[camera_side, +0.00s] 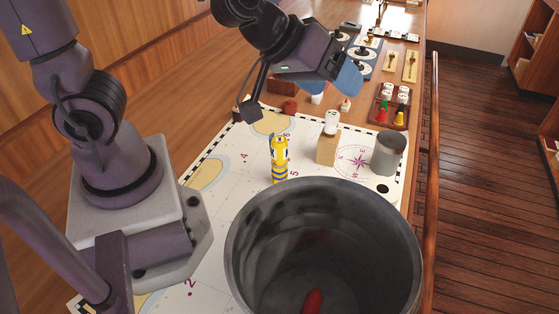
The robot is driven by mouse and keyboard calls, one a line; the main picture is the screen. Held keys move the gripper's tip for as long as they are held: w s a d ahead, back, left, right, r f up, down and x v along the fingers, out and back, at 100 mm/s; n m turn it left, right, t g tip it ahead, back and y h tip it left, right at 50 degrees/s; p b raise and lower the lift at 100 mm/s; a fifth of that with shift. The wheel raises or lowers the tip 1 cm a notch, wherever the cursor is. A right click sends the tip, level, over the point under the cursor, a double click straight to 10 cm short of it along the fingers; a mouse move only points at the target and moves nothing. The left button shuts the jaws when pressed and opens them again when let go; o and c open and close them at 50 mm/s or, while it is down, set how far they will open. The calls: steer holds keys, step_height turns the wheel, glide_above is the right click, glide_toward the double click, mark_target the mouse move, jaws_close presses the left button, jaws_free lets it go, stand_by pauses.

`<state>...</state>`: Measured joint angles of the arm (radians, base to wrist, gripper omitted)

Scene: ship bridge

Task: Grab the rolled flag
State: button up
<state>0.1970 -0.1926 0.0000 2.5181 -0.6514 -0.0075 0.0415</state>
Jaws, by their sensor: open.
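A small yellow, blue and white roll (279,158), which looks like the rolled flag, is on the white chart (228,208) near the middle of the view. Its long side points up the picture; I cannot tell whether it stands or lies. My gripper (299,94) is above and beyond it in the picture, tilted. Its jaws are spread wide, with a dark finger at the left and a blue part at the right. Nothing shows between them, and it is apart from the roll.
A large grey metal bin (240,232) fills the near foreground, with a red object (313,302) inside. A wooden block (327,151) with a white piece on top and a grey cup (389,153) are right of the roll. A tray of coloured pieces (379,123) is behind.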

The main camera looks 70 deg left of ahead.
step_height(320, 180, down, 6)
steer(key=w+a+n+y, duration=0.2)
steer(key=n+y, duration=0.1)
steer(key=y, duration=0.1)
steer(key=n+g+y, duration=0.2)
steer(key=n+y, duration=0.2)
steer(key=y, duration=0.5)
glide_above(279, 141)
steer(key=f, duration=0.5)
steer(key=shift+d+f, duration=0.2)
steer(key=shift+d, duration=0.1)
steer(key=shift+s+a+f, duration=0.15)
steer(key=shift+f, duration=2)
step_height(279, 141, down, 2)
steer(key=shift+f, duration=0.2)
steer(key=shift+x, duration=1.15)
steer(key=shift+w+a+f, duration=0.2)
steer(key=shift+w+a, duration=0.05)
